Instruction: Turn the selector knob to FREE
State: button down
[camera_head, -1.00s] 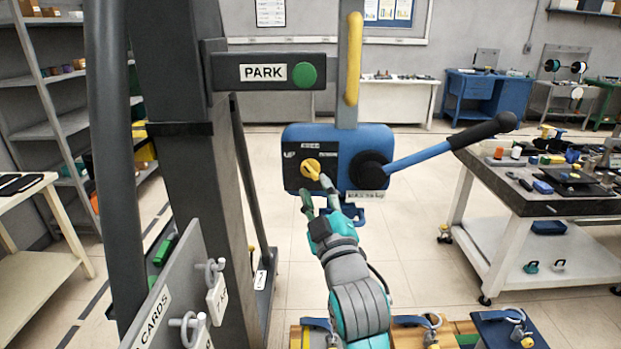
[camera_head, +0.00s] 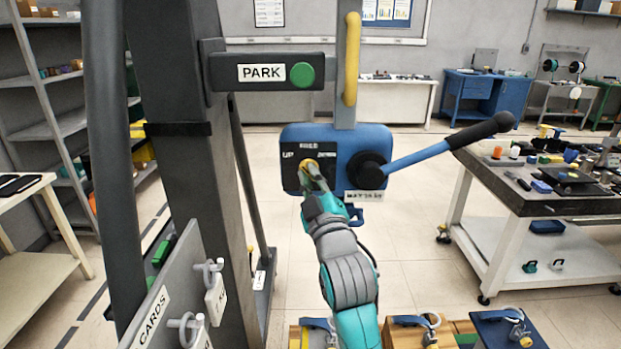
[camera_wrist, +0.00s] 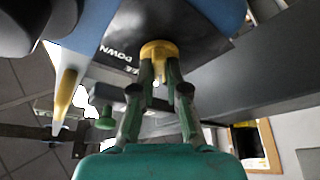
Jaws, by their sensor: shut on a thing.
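The yellow selector knob (camera_head: 307,165) sits on the black label plate (camera_head: 292,171) of the blue control box (camera_head: 351,139). The plate reads UP at the left, DOWN at the right, and a small word above the knob that looks like FREE. My gripper (camera_head: 313,176) reaches up from below, its fingers shut on the knob. In the wrist view, the knob (camera_wrist: 159,48) shows its round yellow base against the plate, with the green and grey fingers (camera_wrist: 160,72) on both sides of its lower part. The fingers hide the knob's grip, so I cannot tell exactly where it points.
A lever with a blue shaft (camera_head: 419,154) and black grip juts right from the box. A PARK sign (camera_head: 262,72) with a green button is above left. A dark column (camera_head: 180,180) stands at left. A tool-covered workbench (camera_head: 535,200) stands right, with open floor between.

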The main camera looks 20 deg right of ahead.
jog(key=shift+m, duration=0.4)
jog(key=m+h, duration=0.1)
jog(key=m, duration=0.2)
jog(key=shift+a+f+m+h, duration=0.1)
jog(key=shift+a+m+h, duration=0.05)
jog(key=shift+m+h, duration=1.15)
jog(key=shift+m, duration=0.65)
jog(key=shift+m+h, duration=0.9)
jog(key=shift+m, duration=0.95)
jog(key=c, duration=1.2)
grip_release()
jog(key=v, duration=1.2)
jog(key=shift+a, duration=0.1)
